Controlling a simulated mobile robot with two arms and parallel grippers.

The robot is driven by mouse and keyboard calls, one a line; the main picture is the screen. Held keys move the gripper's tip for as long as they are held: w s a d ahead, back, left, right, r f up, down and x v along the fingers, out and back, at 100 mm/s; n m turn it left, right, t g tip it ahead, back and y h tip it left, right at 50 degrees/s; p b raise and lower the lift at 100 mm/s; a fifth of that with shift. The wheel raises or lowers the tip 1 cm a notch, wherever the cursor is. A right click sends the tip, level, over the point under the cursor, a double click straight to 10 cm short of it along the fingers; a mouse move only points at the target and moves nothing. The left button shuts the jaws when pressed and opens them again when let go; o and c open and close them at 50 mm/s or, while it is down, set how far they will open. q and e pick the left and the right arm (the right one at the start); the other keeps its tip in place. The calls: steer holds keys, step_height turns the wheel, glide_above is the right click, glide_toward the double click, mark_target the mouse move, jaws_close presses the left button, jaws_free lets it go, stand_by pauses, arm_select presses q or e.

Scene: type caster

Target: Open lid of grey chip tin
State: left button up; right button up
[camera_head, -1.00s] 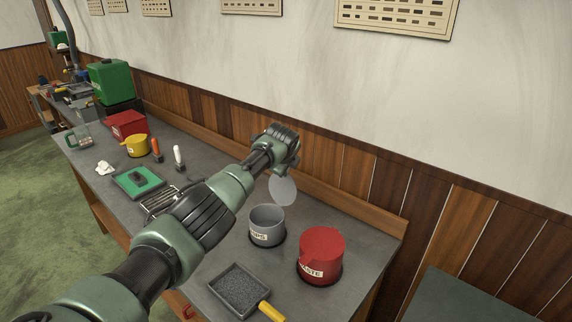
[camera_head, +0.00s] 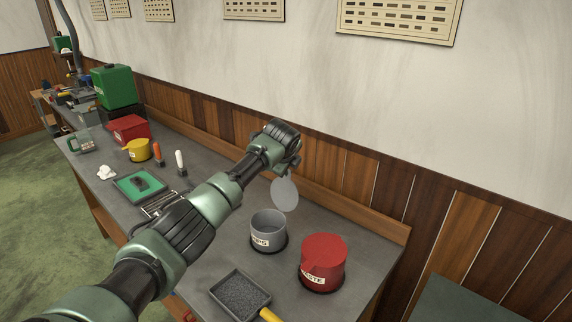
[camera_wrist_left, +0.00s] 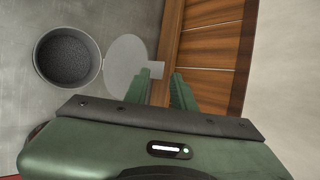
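The grey chip tin (camera_head: 268,240), with a white label, stands on the bench with its mouth open. Its inside shows dark grainy contents in the left wrist view (camera_wrist_left: 68,62). Its round grey lid (camera_head: 285,193) stands raised at the tin's back right rim. In the left wrist view the lid (camera_wrist_left: 125,62) lies beside the tin's mouth, towards my fingers. My left gripper (camera_wrist_left: 166,90) has its fingers apart, with wood panelling visible between them. One finger is close to the lid's edge; I cannot tell whether they touch. My right gripper is not in view.
A red labelled tin (camera_head: 322,265) stands right of the grey tin. A tray of dark granules (camera_head: 240,295) with a yellow handle lies in front. A green tray (camera_head: 140,185) and a yellow pot (camera_head: 138,150) are further left. The panelled wall is close behind.

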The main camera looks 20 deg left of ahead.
arm_select(q)
steer(key=shift+b+v, duration=0.45)
steer(key=shift+v, duration=1.6)
steer(key=shift+s+a+f, duration=0.1)
steer(key=shift+s+f, duration=0.05)
steer(key=shift+f, duration=0.05)
